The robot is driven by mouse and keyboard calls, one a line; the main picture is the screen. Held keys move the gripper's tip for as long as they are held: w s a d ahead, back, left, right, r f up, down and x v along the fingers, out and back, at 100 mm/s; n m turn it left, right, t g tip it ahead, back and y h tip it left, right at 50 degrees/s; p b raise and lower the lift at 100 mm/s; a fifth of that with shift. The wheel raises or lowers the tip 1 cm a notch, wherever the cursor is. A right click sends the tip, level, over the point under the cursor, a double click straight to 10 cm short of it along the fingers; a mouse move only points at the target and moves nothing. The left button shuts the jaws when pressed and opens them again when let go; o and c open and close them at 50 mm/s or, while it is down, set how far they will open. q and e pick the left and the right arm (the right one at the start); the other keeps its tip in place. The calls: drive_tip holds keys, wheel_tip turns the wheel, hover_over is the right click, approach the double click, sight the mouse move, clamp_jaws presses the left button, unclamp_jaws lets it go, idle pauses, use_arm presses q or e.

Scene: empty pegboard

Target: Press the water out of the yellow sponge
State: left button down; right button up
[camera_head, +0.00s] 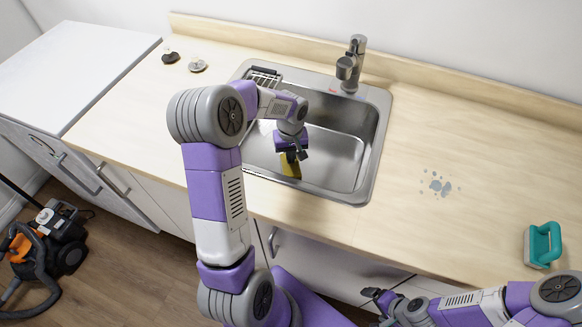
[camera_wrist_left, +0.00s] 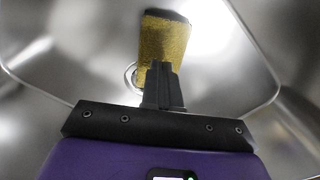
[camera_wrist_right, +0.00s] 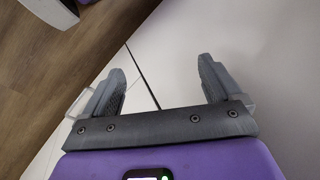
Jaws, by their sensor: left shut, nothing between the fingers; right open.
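The yellow sponge (camera_head: 290,167) is in the steel sink basin (camera_head: 345,160), partly hidden behind my left gripper (camera_head: 292,155). In the left wrist view the sponge (camera_wrist_left: 164,42) has a dark far edge. My left gripper (camera_wrist_left: 163,66) is shut with nothing between its fingers, and its fingertips overlap the near part of the sponge in that view. I cannot tell whether they press on it. My right gripper (camera_wrist_right: 163,65) is open and empty, low in front of the cabinets; it shows at the bottom of the head view (camera_head: 372,298).
A faucet (camera_head: 351,65) stands behind the sink, and a rack (camera_head: 263,78) sits at its back left. A teal-handled brush (camera_head: 542,245) and a grey-blue stain (camera_head: 436,184) are on the right counter. Two small round items (camera_head: 197,65) lie at the back left.

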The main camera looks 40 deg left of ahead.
use_arm(q)
drive_tip(key=shift+f+b, duration=0.6)
drive_tip(key=shift+f, duration=0.25)
drive_tip(key=shift+s+f, duration=0.15)
idle(0.8)
idle(1.4)
drive_tip(key=shift+r+p, duration=0.45)
drive_tip(key=shift+p, duration=0.1)
wheel_tip(320, 180, up, 19)
drive_tip(key=p, duration=1.4)
drive_tip(key=shift+f, duration=0.2)
drive_tip(key=shift+f, duration=0.1)
